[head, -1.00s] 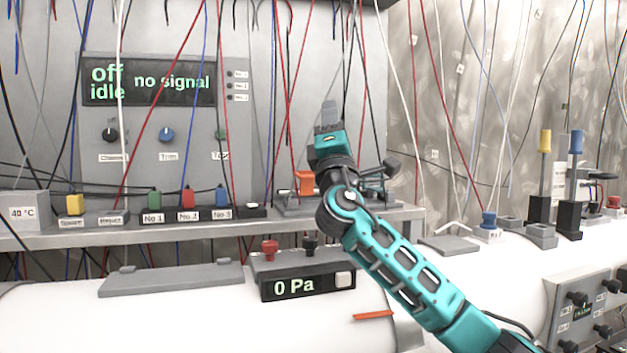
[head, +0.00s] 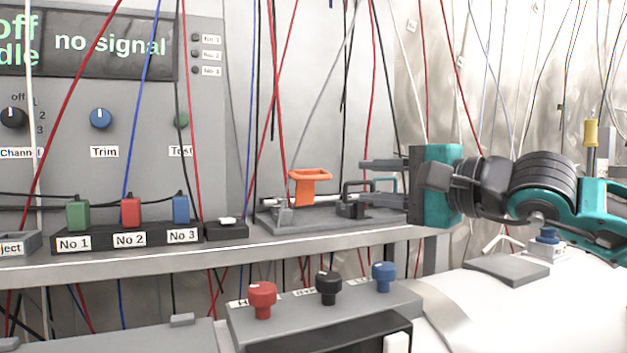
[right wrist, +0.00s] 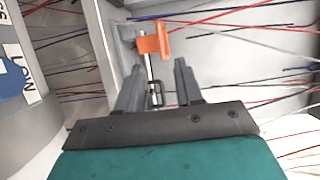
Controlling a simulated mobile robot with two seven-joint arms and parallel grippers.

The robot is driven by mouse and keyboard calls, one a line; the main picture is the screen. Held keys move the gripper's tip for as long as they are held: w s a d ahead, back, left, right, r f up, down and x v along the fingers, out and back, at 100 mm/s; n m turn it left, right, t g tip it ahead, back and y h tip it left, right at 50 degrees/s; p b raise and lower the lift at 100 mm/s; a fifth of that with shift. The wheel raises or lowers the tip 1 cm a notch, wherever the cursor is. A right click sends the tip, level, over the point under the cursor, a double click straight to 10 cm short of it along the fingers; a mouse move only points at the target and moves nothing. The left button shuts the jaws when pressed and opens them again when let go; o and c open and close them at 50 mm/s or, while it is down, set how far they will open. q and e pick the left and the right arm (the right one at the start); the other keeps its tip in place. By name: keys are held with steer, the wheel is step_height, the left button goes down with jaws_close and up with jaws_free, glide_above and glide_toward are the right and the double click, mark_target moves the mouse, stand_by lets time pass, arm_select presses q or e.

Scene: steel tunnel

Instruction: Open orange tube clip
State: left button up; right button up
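The orange tube clip (head: 308,184) stands up from a grey fixture (head: 292,221) on the shelf, with a flat handle on top. A thin pale tube runs along the fixture by the clip's foot. My right gripper (head: 363,181) comes in from the right and points left, with its fingers apart and empty. A gap lies between its fingertips and the clip. In the right wrist view the clip (right wrist: 152,42) is just beyond the two open fingers (right wrist: 158,70). My left gripper is in no view.
A dark wire-like bracket (head: 355,198) stands on the fixture beside my lower finger. Green, red and blue plugs (head: 130,211) stand to the left. Several cables hang in front of the panel. A box with red, black and blue knobs (head: 328,287) is below the shelf.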

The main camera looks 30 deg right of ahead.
mark_target(313, 179)
steer(key=p+x, duration=0.3)
steer(key=x, duration=0.9)
steer(key=shift+a, duration=0.1)
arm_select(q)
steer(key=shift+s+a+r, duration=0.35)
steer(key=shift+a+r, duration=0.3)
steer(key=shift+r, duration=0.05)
arm_select(e)
steer(key=shift+w, duration=0.15)
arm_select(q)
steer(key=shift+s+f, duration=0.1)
arm_select(e)
steer(key=shift+c, duration=0.3)
steer(key=c, duration=0.6)
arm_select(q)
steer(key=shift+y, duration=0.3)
arm_select(e)
steer(key=shift+f, duration=0.15)
jaws_close()
steer(key=shift+a+f, duration=0.1)
